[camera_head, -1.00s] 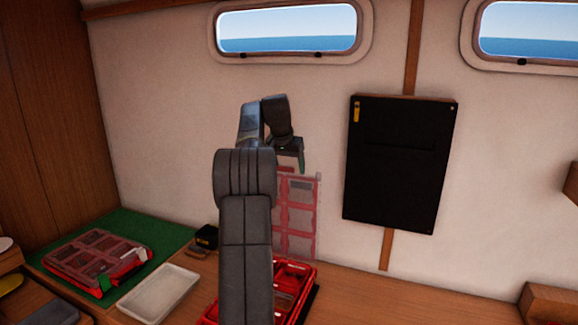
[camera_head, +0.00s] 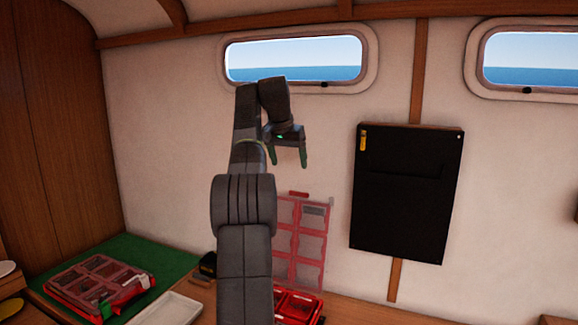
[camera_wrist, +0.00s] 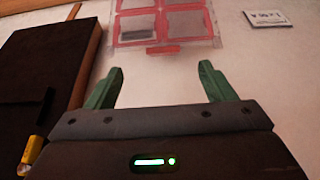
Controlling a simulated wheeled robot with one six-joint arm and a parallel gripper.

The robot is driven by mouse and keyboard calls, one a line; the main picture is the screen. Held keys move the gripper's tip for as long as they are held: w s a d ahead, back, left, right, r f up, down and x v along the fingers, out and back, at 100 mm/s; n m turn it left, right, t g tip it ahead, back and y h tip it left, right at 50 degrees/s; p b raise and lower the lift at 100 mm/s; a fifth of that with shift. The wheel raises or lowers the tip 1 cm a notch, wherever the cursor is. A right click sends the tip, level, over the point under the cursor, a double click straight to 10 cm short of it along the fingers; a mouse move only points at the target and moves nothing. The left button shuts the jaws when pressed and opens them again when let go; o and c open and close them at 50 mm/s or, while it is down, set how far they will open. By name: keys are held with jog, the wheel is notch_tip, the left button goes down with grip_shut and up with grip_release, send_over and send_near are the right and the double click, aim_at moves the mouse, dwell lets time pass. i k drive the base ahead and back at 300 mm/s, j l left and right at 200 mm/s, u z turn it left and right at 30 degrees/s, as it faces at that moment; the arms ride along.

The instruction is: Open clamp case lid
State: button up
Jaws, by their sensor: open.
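A red case (camera_head: 298,306) stands on the bench, partly hidden behind my arm. Its clear lid with a red frame (camera_head: 299,247) stands upright in front of the wall. A small red tab shows on the lid's top edge. The wrist view shows the lid (camera_wrist: 165,22) at the top, with its tab towards me. My gripper (camera_head: 289,160) is open and empty, above the lid and apart from it. Both green fingers show spread in the wrist view (camera_wrist: 162,84). I see no label saying which case holds clamps.
A second red case (camera_head: 98,284) lies shut on a green mat (camera_head: 150,254) at left. A pale tray (camera_head: 170,310) and a small black item (camera_head: 207,265) lie between the cases. A black wall panel (camera_head: 405,195) hangs right of the lid; free air surrounds my gripper.

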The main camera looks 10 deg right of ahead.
aim_at(291, 270)
jog(key=i+j+z, duration=0.25)
jog(key=j+z, duration=0.25)
jog(key=j, duration=0.25)
jog(key=i+j+z, duration=0.1)
jog(key=j+z, duration=0.15)
jog(key=j, duration=0.15)
